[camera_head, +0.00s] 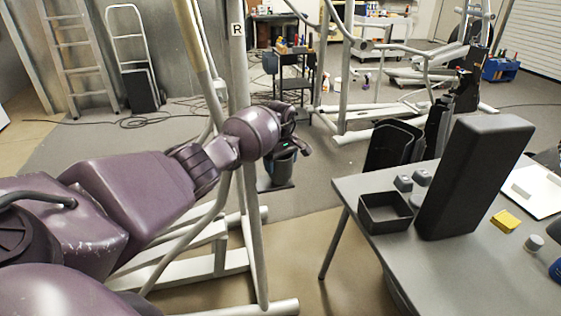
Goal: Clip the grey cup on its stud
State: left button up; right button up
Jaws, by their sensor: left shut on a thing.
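My left gripper (287,143) is at the end of my purple arm, beside the pale upright post of the near elliptical machine (243,60). It is shut on a dark grey cup (284,166), which hangs just below it, apart from the floor. The gripper hides part of the cup's top. I cannot make out the stud; the post carries a white label "R" (237,29). My right gripper is not in view.
A grey table (440,285) at right holds a tall black block (475,175), an open black tray (362,214), small grey pieces (403,183) and a yellow pad (505,221). Black panels (392,146) stand behind it. Another elliptical machine (352,70) stands farther back.

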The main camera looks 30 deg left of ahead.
pick_arm(q)
jog(key=shift+s+f, duration=0.15)
jog(key=shift+f, duration=0.25)
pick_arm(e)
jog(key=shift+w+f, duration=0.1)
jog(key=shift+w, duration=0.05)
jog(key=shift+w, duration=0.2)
pick_arm(q)
jog(key=o, duration=0.8)
jog(key=shift+f, duration=0.1)
jog(key=shift+c, duration=0.2)
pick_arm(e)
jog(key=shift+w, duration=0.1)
